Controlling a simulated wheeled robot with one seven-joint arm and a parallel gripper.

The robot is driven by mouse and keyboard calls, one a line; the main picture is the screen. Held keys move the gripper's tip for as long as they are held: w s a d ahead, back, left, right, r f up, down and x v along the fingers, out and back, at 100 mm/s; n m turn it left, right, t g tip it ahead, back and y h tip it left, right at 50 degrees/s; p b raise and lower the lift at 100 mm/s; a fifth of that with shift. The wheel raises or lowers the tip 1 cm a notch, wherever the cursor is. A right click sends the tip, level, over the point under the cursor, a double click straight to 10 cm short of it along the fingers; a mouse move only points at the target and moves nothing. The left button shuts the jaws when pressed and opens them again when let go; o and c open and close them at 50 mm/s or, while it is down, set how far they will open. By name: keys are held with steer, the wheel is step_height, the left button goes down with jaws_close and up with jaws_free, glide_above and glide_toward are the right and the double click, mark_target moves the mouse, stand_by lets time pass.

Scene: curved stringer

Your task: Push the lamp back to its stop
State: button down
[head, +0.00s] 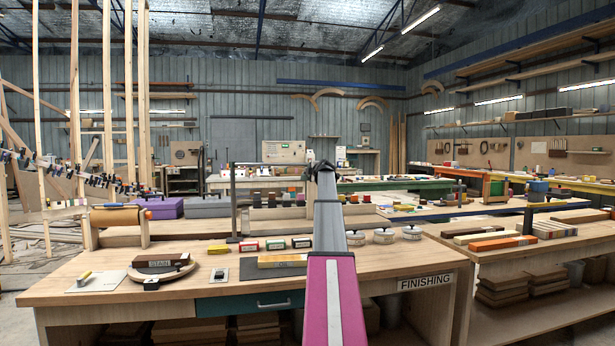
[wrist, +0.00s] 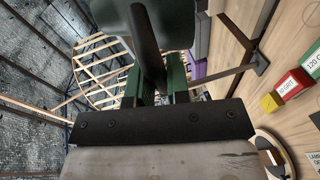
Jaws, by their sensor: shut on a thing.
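A dark upright post (head: 232,203) stands on the bench, and a thin bar (head: 270,163) runs from its top to the right toward my gripper (head: 322,166). In the wrist view my gripper (wrist: 156,88) has its green fingers closed around a dark rod (wrist: 148,42), which appears to be the lamp's handle. A broad grey-green shape (wrist: 112,22) beyond the fingers looks like the lamp's head. In the head view my arm hides most of the lamp. The stop cannot be made out.
A roll on a stand (head: 117,216) is at the left. The air around my gripper looks clear.

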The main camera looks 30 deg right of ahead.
steer(key=w+d+n+y, duration=0.1)
steer(key=w+d, duration=0.1)
steer(key=w, duration=0.1)
steer(key=w+d+n+y, duration=0.1)
steer(key=w+d, duration=0.1)
steer(key=w, duration=0.1)
steer(key=w+d+n+y, duration=0.1)
steer(key=w+d+y, duration=0.1)
steer(key=w+d, duration=0.1)
steer(key=shift+w+d+n+y, duration=0.3)
steer(key=shift+w+y, duration=0.1)
steer(key=shift+w, duration=0.3)
steer(key=shift+w+r, duration=0.1)
steer(key=c, duration=1.1)
jaws_free()
steer(key=shift+w, duration=0.1)
